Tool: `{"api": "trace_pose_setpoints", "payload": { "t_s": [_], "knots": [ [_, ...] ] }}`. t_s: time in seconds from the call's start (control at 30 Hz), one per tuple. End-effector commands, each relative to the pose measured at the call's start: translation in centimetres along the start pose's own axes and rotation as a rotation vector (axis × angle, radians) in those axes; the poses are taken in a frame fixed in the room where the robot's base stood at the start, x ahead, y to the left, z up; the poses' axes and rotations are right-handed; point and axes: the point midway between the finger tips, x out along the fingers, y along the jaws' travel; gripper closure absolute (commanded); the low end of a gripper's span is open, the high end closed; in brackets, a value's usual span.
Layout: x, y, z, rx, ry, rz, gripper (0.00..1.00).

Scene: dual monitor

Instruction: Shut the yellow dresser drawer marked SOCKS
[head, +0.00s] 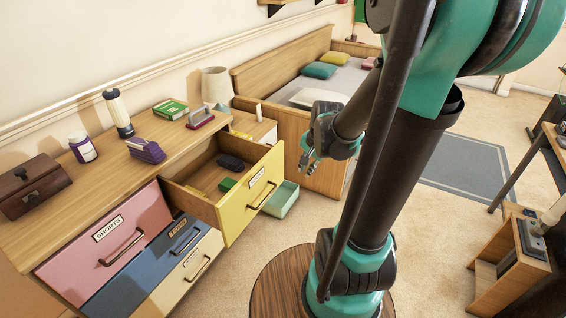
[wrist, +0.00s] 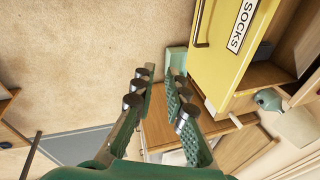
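The yellow drawer (head: 238,210) stands pulled out of the wooden dresser (head: 110,195) in the head view. Its front carries a dark bar handle (head: 263,197) and a small label. In the wrist view the yellow front (wrist: 222,62) is at the upper right, with the label SOCKS (wrist: 242,25) readable and the handle (wrist: 201,22) beside it. My gripper (head: 307,165) is to the right of the drawer front, apart from it. In the wrist view my gripper's fingers (wrist: 158,105) are spread with nothing between them. The drawer's far inside is partly hidden.
Dark and green items (head: 230,162) lie in the drawer. A pale green bin (head: 283,199) stands on the floor beside its front. A bed (head: 300,135) is behind my gripper. The pink drawer (head: 110,240) and blue drawer (head: 160,262) look shut. Carpet in front is clear.

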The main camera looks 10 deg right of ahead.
Motion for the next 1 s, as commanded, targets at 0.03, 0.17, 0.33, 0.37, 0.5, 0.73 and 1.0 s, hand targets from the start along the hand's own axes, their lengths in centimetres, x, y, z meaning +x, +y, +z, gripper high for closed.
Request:
{"api": "trace_pose_setpoints", "payload": {
  "t_s": [0.03,0.17,0.33,0.37,0.5,0.73,1.0],
  "knots": [
    [0.5,-1.3,-1.3,0.119,-0.016,-0.004,0.97],
    [2.0,-3.9,-4.2,0.447,-0.064,-0.004,1.00],
    [4.5,-6.8,-8.0,0.866,-0.127,0.013,1.00],
    [5.0,-7.2,-8.6,0.935,-0.138,0.019,1.00],
    [6.9,-8.6,-10.9,1.198,-0.178,0.043,1.00],
    [8.5,-9.5,-12.5,1.390,-0.207,0.067,1.00],
    [11.0,-9.8,-12.0,1.397,-0.208,0.069,1.00]
  ]
}}
